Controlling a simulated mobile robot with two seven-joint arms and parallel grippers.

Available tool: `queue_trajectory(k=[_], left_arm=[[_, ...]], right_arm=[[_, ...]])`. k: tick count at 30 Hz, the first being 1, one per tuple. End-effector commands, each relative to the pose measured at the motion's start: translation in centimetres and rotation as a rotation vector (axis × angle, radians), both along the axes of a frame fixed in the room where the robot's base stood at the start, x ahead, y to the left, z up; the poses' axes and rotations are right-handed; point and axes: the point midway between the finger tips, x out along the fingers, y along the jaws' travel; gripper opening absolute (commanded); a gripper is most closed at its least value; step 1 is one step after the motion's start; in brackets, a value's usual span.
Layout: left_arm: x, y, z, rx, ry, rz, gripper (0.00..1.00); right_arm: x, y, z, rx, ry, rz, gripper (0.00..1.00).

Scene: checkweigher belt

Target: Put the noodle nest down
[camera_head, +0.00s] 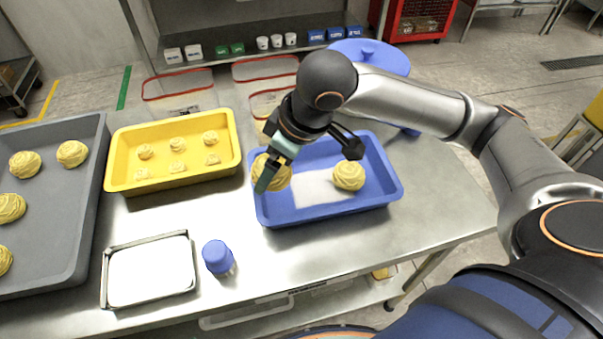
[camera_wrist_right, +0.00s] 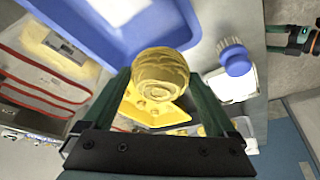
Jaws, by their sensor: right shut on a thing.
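My right gripper (camera_head: 266,176) is shut on a noodle nest (camera_head: 281,178), a pale yellow coil. The nest also shows between both fingers in the right wrist view (camera_wrist_right: 160,73). It appears over the left end of the blue tray (camera_head: 323,214); its exact height above the tray is unclear. Another noodle nest (camera_head: 349,175) sits in the tray's right part, beside a white patch (camera_head: 310,190) on the tray floor. My left gripper (camera_wrist_right: 303,38) appears only small at the right wrist view's upper right edge, its jaws unclear; it is outside the head view.
A yellow tray (camera_head: 121,180) with several small nests stands left of the blue tray. A grey tray (camera_head: 70,262) with larger nests is at far left. A steel-rimmed pan (camera_head: 150,270) and a blue-capped shaker (camera_head: 217,257) stand in front. The steel table's front right is clear.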

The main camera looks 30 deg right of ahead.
Motion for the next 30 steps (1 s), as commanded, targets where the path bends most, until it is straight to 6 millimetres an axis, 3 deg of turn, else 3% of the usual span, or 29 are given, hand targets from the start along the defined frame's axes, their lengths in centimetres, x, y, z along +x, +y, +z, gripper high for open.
queue_trajectory(k=[1, 9, 14, 21, 30], left_arm=[[0.0, 0.0, -0.3, 0.000, 0.000, 0.000, 0.96], [0.0, 0.0, -1.1, 0.000, 0.000, 0.000, 0.96], [0.0, 0.0, -1.2, 0.000, 0.000, 0.000, 0.96], [0.0, 0.0, -1.8, 0.000, 0.000, 0.000, 0.96], [0.0, 0.0, -1.8, 0.000, 0.000, 0.000, 0.96]], right_arm=[[0.5, -1.5, -0.8, -0.004, 0.004, -0.010, 0.30], [1.7, -4.6, -5.0, -0.001, 0.002, -0.002, 0.30], [2.0, -5.2, -5.9, -0.001, 0.001, 0.000, 0.30], [2.2, -5.7, -9.1, -0.001, 0.002, 0.001, 0.30], [2.2, -5.7, -9.5, 0.000, -0.001, 0.002, 0.30]])
